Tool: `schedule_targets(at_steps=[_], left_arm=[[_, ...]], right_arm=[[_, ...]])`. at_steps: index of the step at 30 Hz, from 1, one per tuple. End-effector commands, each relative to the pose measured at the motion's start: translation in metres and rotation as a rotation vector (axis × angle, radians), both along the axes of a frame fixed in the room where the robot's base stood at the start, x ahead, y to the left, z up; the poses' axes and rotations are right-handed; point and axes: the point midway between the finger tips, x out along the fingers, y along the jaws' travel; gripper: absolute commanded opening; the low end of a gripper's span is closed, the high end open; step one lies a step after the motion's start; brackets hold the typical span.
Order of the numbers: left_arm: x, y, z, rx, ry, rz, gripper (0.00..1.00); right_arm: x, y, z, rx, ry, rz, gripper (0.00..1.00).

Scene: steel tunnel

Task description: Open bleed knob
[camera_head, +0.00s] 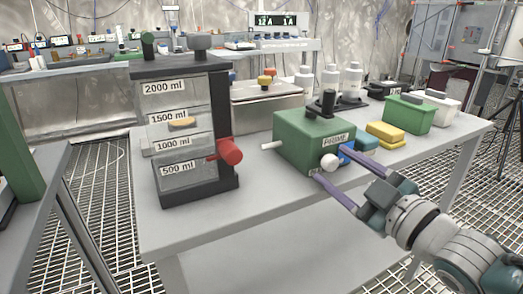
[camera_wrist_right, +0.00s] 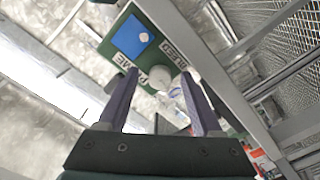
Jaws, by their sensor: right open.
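A green pump box (camera_head: 300,145) stands on the grey table, with a PRIME label on it. A round white knob (camera_head: 329,162) sits on its front lower right. In the right wrist view the white knob (camera_wrist_right: 161,78) is near a label that reads BLEED (camera_wrist_right: 183,54). My right gripper (camera_head: 333,164) is open, with one purple finger on each side of the knob. In the right wrist view the knob lies between the two fingertips (camera_wrist_right: 159,73); contact cannot be told. My left gripper is not in view.
A clear graduated tank (camera_head: 180,140) with a red valve (camera_head: 230,151) stands left of the box. Yellow blocks (camera_head: 385,134) and a green bin (camera_head: 408,114) stand to its right. The table's front edge (camera_head: 270,215) is clear.

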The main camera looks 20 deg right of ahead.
Motion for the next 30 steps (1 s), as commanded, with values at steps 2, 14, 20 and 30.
schedule_targets(at_steps=[2, 14, 20, 30], left_arm=[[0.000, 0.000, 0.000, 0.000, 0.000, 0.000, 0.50], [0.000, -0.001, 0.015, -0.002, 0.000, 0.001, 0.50], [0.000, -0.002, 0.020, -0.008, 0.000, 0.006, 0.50], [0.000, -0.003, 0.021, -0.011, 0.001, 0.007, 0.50]], right_arm=[[0.000, 0.000, 0.000, 0.000, 0.001, -0.001, 0.67], [-0.051, -0.004, 0.001, 0.000, 0.006, 0.000, 0.67], [-0.086, -0.007, 0.000, 0.001, 0.004, 0.000, 0.67], [-0.099, -0.008, 0.000, 0.000, 0.000, 0.000, 0.67]])
